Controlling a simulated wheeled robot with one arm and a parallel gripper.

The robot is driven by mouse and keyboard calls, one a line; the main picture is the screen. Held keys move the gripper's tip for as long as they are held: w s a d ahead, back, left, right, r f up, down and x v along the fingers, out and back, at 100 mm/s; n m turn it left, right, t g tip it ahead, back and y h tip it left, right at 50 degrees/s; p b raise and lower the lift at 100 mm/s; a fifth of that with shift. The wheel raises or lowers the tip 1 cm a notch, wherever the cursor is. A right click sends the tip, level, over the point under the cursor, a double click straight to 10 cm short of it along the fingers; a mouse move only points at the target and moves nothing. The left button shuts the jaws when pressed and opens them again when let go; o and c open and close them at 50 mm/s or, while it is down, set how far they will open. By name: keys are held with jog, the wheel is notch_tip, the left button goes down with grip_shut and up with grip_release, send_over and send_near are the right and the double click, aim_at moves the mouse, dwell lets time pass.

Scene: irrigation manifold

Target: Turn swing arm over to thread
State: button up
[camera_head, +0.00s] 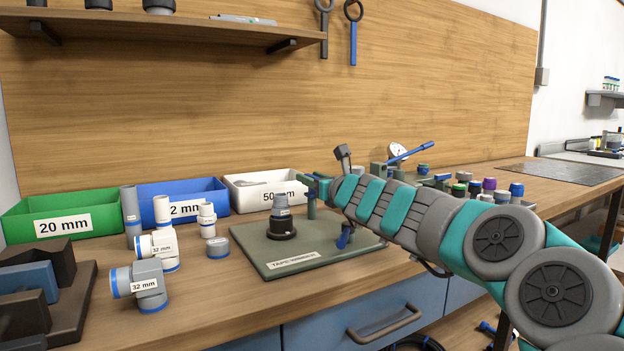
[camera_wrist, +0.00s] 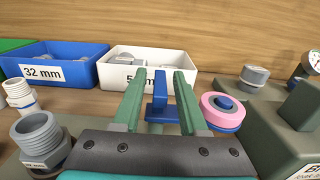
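The swing arm is a blue piece with an upright post (camera_wrist: 160,92) on a flat bar, seen in the wrist view. A roll of pink tape (camera_wrist: 209,112) with a blue hub sits just right of it. My gripper (camera_wrist: 160,76) is open, with one green finger on each side of the blue post and visible gaps between. In the head view my gripper (camera_head: 318,187) is over the tape winder's green base plate (camera_head: 265,248), and my arm hides most of the swing arm. A grey threaded fitting (camera_head: 281,209) stands upright in a black holder left of my gripper; it also shows in the wrist view (camera_wrist: 37,137).
Green (camera_head: 60,222), blue (camera_head: 180,190) and white (camera_head: 262,188) bins stand along the back. Loose grey and white fittings (camera_head: 158,245) lie left of the plate. A pressure gauge (camera_head: 398,150) and several coloured caps (camera_head: 488,185) are behind my arm to the right.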

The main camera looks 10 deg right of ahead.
grip_shut()
dwell(1.2)
